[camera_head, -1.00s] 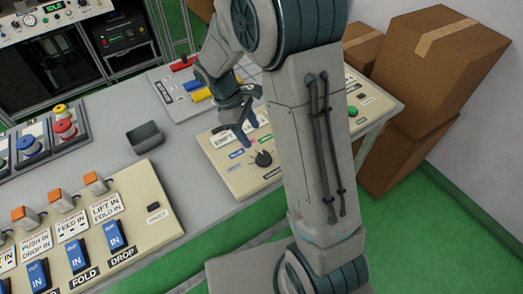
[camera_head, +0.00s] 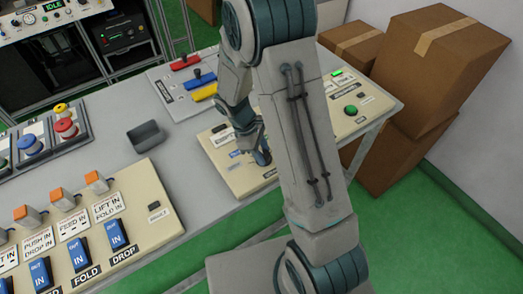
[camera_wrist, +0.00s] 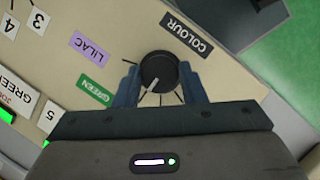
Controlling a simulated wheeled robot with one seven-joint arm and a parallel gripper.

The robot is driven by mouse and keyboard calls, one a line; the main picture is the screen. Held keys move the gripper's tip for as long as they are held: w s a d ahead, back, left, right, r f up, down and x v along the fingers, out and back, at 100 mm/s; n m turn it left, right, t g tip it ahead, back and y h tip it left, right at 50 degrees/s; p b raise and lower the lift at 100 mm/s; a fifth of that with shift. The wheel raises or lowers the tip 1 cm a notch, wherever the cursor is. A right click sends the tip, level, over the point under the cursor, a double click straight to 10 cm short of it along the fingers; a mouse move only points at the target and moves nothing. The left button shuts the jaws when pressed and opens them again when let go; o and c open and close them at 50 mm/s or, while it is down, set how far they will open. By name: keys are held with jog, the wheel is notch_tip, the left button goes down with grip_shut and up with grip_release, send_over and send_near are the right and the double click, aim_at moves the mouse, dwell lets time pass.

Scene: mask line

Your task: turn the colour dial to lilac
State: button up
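The colour dial (camera_wrist: 158,72) is a round black knob with a white pointer mark, beside a black COLOUR label (camera_wrist: 187,35). In the wrist view its pointer points down and left, not at the purple LILAC label (camera_wrist: 90,47). A GREEN label (camera_wrist: 96,92) sits below the lilac one. My gripper (camera_wrist: 159,76) has one blue finger on each side of the knob, with the fingers apart. They are very close to it; contact is not clear. In the head view my gripper (camera_head: 260,152) is down at the cream dial panel (camera_head: 245,186) and hides the dial.
A grey open bin (camera_head: 146,137) stands on the table left of the dial panel. A switch panel (camera_head: 150,190) is at the front left. Red, blue and yellow handles (camera_head: 201,80) are behind. A green button (camera_head: 351,109) and cardboard boxes (camera_head: 435,60) are at the right.

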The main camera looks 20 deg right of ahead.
jog(key=c, duration=0.4)
jog(key=shift+o, duration=0.2)
jog(key=m+g+y, duration=0.1)
jog(key=m, duration=0.2)
jog(key=m+b, duration=0.1)
jog(key=m, duration=0.2)
jog(key=shift+w+d+g+y, duration=0.15)
jog(key=shift+g+y, duration=0.25)
jog(key=m, duration=0.2)
jog(key=m+y+b, duration=0.1)
jog(key=m, duration=0.2)
jog(key=shift+d+y, duration=0.1)
jog(key=shift+y, duration=0.2)
jog(key=shift+m+y, duration=0.7)
jog(key=shift+m, duration=0.9)
jog(key=o, duration=1)
